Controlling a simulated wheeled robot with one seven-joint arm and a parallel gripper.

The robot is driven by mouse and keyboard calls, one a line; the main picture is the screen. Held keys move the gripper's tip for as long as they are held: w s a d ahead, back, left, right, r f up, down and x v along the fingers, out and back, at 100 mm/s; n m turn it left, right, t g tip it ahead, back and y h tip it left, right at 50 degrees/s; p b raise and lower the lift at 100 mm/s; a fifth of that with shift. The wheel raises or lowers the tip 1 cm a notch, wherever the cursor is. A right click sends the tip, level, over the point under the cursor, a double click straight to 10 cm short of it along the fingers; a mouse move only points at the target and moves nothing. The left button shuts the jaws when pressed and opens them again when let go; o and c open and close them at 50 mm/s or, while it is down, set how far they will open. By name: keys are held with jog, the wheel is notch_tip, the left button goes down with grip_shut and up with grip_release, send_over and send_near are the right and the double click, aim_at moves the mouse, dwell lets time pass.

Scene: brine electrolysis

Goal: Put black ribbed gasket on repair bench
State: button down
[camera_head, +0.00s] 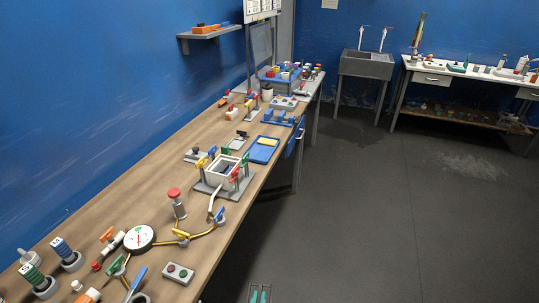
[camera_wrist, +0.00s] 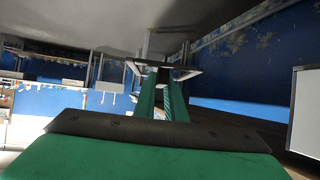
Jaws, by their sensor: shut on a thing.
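My gripper (camera_head: 259,295) shows at the bottom edge of the head view, low in front of the floor, with two green fingers close together. In the wrist view its green fingers (camera_wrist: 162,100) reach away from the camera with a narrow dark gap between them. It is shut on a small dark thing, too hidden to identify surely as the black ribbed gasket. A white-topped bench (camera_head: 443,67) with drawers stands against the back wall at right. A long wooden workbench (camera_head: 150,205) runs along the left wall. No label shows which one is the repair bench.
The wooden workbench carries a round gauge (camera_head: 140,238), a red-topped post (camera_head: 177,203), a white open box (camera_head: 225,169) and a blue tray (camera_head: 263,150). A grey sink (camera_head: 367,65) stands left of the white bench, which holds bottles. The grey floor (camera_head: 390,200) between is clear.

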jog(key=d+f+n+y, duration=0.1)
jog(key=d+f, duration=0.2)
jog(key=f, duration=0.8)
jog(key=shift+d+f, duration=0.2)
jog(key=shift+s, duration=0.1)
